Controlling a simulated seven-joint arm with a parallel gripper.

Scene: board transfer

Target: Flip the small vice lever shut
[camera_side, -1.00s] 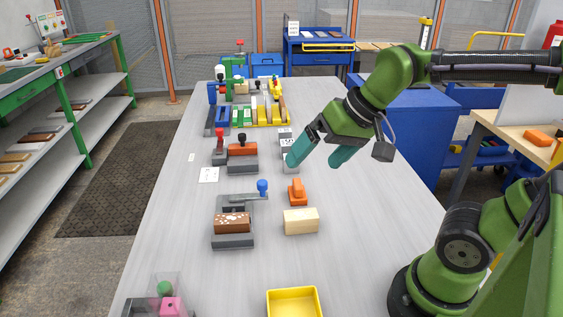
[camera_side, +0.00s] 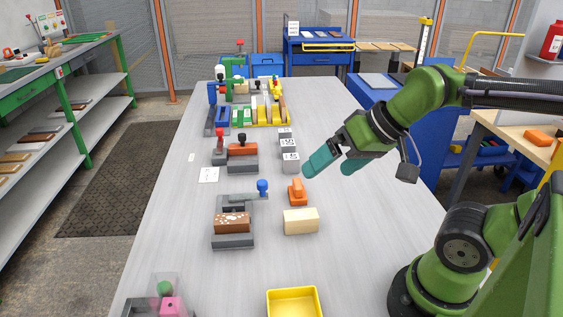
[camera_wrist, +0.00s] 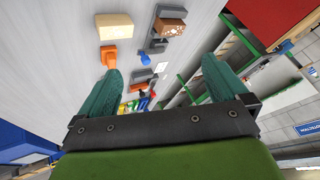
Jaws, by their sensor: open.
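A grey vice (camera_side: 233,241) stands on the table with a brown speckled block (camera_side: 232,221) in it. Its lever ends in a blue knob (camera_side: 262,187) and reaches out to the right, behind the block. In the wrist view the speckled block (camera_wrist: 171,27) and the blue knob (camera_wrist: 145,59) show near the top. My gripper (camera_side: 327,169) is open and empty, with teal fingers pointing down and left. It hangs above the table, right of the blue knob and apart from it. In the wrist view my gripper (camera_wrist: 160,68) has its fingers wide apart.
An orange clamp-like piece (camera_side: 297,192) and a beige block (camera_side: 301,221) stand right of the vice. Another fixture with a red knob (camera_side: 220,134) and an orange-brown block (camera_side: 242,150) stands behind. Grey marked blocks (camera_side: 289,156) lie near my fingers. A yellow tray (camera_side: 294,291) stands in front.

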